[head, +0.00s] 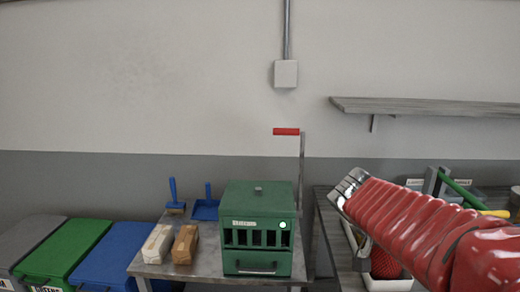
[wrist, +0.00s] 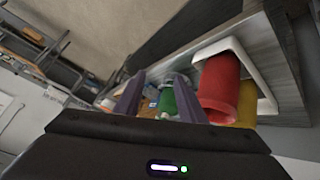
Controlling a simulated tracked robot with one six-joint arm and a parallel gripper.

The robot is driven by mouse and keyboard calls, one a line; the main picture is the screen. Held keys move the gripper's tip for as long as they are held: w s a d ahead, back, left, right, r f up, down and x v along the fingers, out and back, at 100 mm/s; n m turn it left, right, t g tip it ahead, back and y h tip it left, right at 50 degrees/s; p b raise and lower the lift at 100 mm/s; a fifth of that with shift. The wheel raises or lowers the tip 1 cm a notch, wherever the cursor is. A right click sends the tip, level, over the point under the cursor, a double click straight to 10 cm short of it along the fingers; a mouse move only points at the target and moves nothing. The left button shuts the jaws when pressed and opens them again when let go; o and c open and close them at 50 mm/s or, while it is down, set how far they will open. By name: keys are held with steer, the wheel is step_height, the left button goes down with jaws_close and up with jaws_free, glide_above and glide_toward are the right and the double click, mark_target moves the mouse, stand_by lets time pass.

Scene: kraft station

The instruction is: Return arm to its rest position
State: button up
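My arm comes in from the lower right in the head view in a ribbed red sleeve and ends in a silver part over the right-hand bench (head: 325,215). My gripper (wrist: 158,95) shows in the wrist view, its two dark fingers apart. A green roll-like thing (wrist: 167,100) shows in the gap beyond the fingers; I cannot see anything gripped. In the head view the fingers cannot be made out clearly against the bench and sleeve.
A white tray (wrist: 236,47) holds red (wrist: 220,85) and yellow (wrist: 247,102) cylinders close to the gripper's right. A green slotted box with a red-handled lever (head: 257,228), two loaf-shaped blocks and a blue brush stand on the left table. A shelf (head: 430,106) hangs above the arm.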

steer(key=s+a+f+n+t+y, duration=0.2)
steer(key=s+a+n+y, duration=0.2)
steer(key=a, duration=0.6)
steer(key=s+a+f+n+t+y, duration=0.2)
steer(key=s+a+f+n+y, duration=0.1)
steer(key=s+a+n, duration=0.3)
steer(key=a+n+y, duration=0.1)
steer(key=a+n, duration=0.1)
steer(key=a, duration=0.2)
steer(key=shift+a+f+t+y, duration=0.2)
steer(key=shift+t+y, duration=0.1)
steer(key=shift+t, duration=0.1)
steer(key=shift+d, duration=0.1)
